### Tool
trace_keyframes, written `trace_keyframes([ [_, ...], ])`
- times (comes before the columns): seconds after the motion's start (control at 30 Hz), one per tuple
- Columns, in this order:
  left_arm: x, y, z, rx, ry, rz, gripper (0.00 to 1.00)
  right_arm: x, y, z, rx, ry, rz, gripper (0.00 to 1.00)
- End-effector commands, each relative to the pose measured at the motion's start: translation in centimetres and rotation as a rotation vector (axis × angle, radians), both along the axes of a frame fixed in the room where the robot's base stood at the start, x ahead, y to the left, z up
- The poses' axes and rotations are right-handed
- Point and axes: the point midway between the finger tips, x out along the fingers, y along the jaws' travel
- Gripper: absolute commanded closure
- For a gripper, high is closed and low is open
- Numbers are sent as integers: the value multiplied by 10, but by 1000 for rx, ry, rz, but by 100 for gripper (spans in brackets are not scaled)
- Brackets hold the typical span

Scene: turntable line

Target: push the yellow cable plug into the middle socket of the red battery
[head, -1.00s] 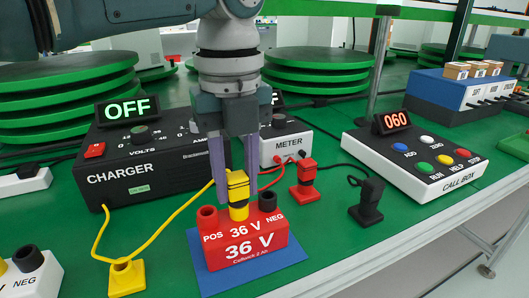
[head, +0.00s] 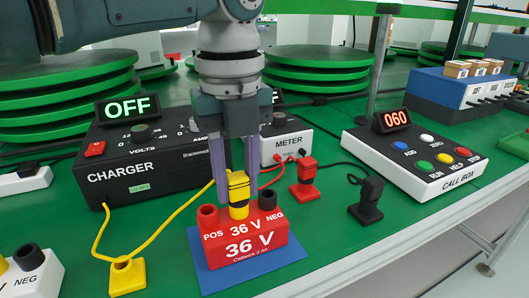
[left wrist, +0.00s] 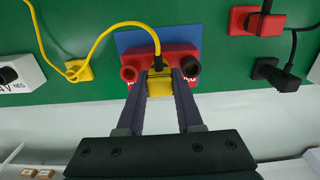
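My left gripper (head: 238,197) points down from above, one finger on each side of the plug. In the left wrist view the plug (left wrist: 160,84) fills the gap between the fingertips, which appear shut on it. My right gripper is not in view.
The battery rests on a blue mat (head: 205,272). A red plug (head: 304,181) and black plug (head: 370,199) stand right. The charger (head: 140,165), meter (head: 285,146) and call box (head: 425,158) stand around. Green surface is free in front right.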

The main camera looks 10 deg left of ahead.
Motion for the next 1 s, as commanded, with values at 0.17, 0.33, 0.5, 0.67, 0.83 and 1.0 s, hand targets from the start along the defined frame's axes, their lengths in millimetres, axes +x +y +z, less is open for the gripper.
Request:
trace_keyframes([
  [0.17,0,0,0,0,0,0,48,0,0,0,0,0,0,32],
  [0.33,0,0,0,0,0,0,30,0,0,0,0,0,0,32],
  [0.5,0,0,0,0,0,0,30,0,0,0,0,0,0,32],
  [0.67,0,0,2,0,0,0,30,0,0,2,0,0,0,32],
  [0.83,0,0,11,0,0,0,30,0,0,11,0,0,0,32],
  [1.0,0,0,19,-1,0,0,30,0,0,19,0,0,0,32],
])
